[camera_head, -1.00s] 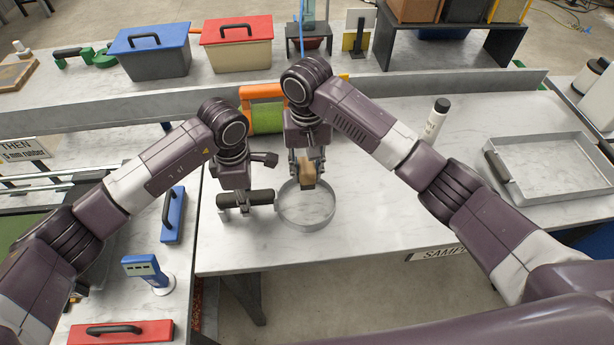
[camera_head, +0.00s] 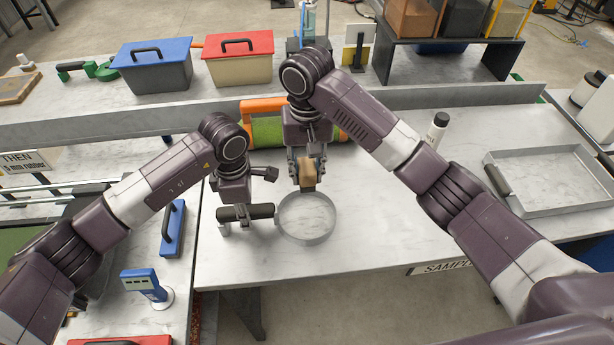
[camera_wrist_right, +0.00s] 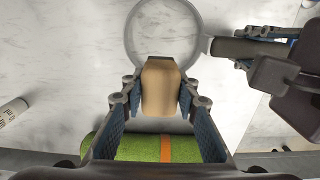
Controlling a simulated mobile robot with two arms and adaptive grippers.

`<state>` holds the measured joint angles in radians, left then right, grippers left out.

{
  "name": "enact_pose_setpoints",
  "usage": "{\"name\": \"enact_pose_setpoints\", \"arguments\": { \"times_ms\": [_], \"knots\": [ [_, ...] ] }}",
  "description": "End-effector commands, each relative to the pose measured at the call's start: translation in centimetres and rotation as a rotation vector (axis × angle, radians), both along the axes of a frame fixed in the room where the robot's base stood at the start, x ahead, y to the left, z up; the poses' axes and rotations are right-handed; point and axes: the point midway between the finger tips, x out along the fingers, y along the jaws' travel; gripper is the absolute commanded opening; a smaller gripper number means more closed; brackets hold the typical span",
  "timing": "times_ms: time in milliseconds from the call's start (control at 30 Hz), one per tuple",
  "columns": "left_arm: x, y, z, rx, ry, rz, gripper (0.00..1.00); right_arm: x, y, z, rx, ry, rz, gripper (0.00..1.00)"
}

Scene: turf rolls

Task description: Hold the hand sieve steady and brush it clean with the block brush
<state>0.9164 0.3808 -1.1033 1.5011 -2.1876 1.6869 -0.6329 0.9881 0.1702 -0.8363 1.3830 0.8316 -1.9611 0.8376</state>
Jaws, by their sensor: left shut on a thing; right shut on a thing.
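The hand sieve (camera_head: 307,238) is a round metal ring with a dark handle (camera_head: 262,211) pointing left, over the white marbled table. My left gripper (camera_head: 236,217) is shut on the handle. The block brush (camera_head: 307,174) is a tan wooden block. My right gripper (camera_head: 306,170) is shut on it, above the sieve's far rim. The right wrist view shows the brush (camera_wrist_right: 160,87) between both fingers, with the sieve ring (camera_wrist_right: 131,40) beyond it. The brush's bristles are hidden, and I cannot tell if it touches the sieve.
A green turf roll with an orange band (camera_head: 266,132) lies behind the grippers. A white bottle (camera_head: 436,130) and a metal tray (camera_head: 556,208) are to the right. A blue-handled tool (camera_head: 172,230) and a blue device (camera_head: 146,282) are to the left. Table in front is clear.

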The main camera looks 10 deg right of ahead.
Motion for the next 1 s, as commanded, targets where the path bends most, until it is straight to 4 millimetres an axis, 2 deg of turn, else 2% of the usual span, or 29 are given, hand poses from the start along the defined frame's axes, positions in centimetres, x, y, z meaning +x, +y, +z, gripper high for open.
{"name": "enact_pose_setpoints", "arguments": {
  "times_ms": [400,433,600,867,1000],
  "knots": [
    [0.0,0.1,-0.1,0.001,0.000,0.001,0.00,0.0,0.0,0.1,0.000,0.000,-0.001,0.09],
    [0.0,0.0,-0.1,0.001,0.000,0.001,0.25,0.0,0.0,0.1,0.000,0.000,-0.001,0.09],
    [0.0,0.0,-0.1,0.001,0.000,0.001,0.44,0.0,0.0,0.1,0.000,0.000,-0.001,0.09],
    [0.0,0.0,0.0,0.000,0.000,0.000,0.44,0.0,0.0,0.1,0.000,0.000,-0.001,0.09],
    [0.1,0.0,1.0,-0.001,-0.002,0.001,0.44,0.0,0.0,0.1,0.000,0.000,-0.001,0.09]
  ]
}}
